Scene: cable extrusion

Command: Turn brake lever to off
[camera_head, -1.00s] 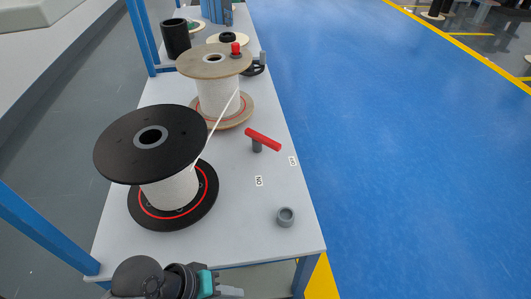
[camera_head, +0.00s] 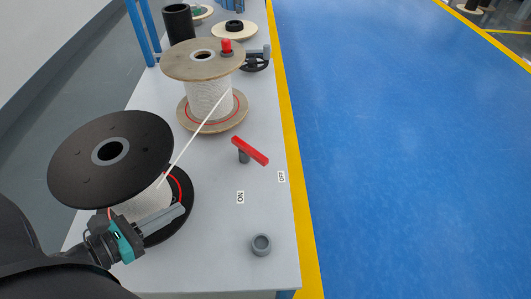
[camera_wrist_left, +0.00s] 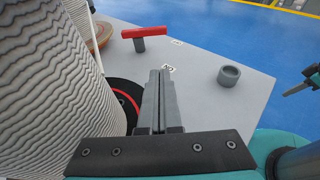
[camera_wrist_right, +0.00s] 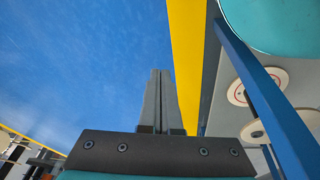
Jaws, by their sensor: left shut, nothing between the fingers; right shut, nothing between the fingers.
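The brake lever (camera_head: 250,150) is a red bar on a short grey post on the table. It lies slantwise, its right end toward the OFF label (camera_head: 281,177); the ON label (camera_head: 240,197) is in front of it. The lever also shows at the top of the left wrist view (camera_wrist_left: 144,32). My left gripper (camera_head: 183,211) is shut and empty, in front of the black spool and short of the lever, apart from it. My right gripper (camera_wrist_right: 158,75) is shut and empty in the right wrist view, over blue floor beside the table; the head view does not show it.
A black-flanged spool (camera_head: 110,150) stands close to my left gripper. A wooden-flanged spool (camera_head: 203,60) stands behind, with a white cable running between them. A grey ring (camera_head: 261,244) sits near the front table edge.

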